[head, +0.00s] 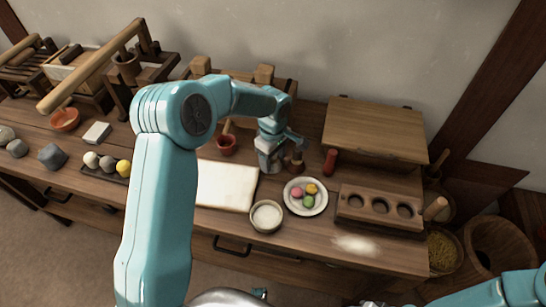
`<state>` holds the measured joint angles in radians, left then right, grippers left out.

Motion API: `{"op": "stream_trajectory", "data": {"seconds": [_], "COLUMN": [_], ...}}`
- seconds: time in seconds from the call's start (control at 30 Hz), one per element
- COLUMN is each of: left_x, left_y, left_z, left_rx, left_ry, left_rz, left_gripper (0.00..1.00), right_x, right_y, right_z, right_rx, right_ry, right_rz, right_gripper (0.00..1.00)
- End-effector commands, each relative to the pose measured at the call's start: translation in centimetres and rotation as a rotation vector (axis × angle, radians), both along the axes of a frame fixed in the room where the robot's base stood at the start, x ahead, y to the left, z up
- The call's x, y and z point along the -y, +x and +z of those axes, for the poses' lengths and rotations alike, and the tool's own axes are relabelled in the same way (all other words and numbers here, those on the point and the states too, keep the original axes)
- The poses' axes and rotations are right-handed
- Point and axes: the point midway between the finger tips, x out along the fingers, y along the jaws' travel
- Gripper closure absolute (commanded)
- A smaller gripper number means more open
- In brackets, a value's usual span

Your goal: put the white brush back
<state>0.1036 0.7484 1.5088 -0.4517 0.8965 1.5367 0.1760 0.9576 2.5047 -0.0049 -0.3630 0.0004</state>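My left gripper (283,164) is low over the back of the bench, beside a small dark reddish-brown pot-like thing (297,165). Its fingers are small and partly hidden by its own wrist, so I cannot tell whether it is open or shut, or on anything. I cannot make out a white brush clearly. A red-brown mortar (227,145) with a light handle in it stands left of the gripper. A dark red cylinder (330,162) stands to its right. My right forearm shows at the lower right corner; its gripper is out of view.
A pale board (226,185), a bowl of white powder (267,216) and a plate of coloured sweets (305,197) lie in front. A wooden mould (380,207) and a slanted wooden box (375,128) are right. A tray of balls (107,165) is left.

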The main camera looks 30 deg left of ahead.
Motion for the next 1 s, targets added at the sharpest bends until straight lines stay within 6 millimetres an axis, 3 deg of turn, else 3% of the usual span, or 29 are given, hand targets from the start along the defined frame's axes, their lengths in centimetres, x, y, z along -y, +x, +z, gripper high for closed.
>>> {"op": "stream_trajectory", "data": {"seconds": [0.23, 0.5, 0.7, 1.0], "left_x": [0.0, 0.0, 0.0, 0.0], "left_y": [0.1, 0.1, 0.0, 0.0], "left_z": [1.6, 7.9, 11.2, 12.3], "left_rx": [0.004, 0.005, 0.003, 0.0], "left_ry": [0.001, 0.001, -0.001, 0.0], "left_rz": [0.0, -0.001, 0.001, 0.0], "left_gripper": [0.39, 0.39, 0.39, 0.39], "right_x": [0.0, 0.0, 0.0, 0.0], "right_y": [0.0, 0.0, 0.0, 0.0], "right_z": [0.4, 0.9, 1.1, 1.2], "right_rx": [0.0, 0.0, 0.0, 0.0], "right_ry": [0.0, 0.0, 0.0, 0.0], "right_rz": [0.0, 0.0, 0.0, 0.0], "right_gripper": [0.57, 0.57, 0.57, 0.57]}}
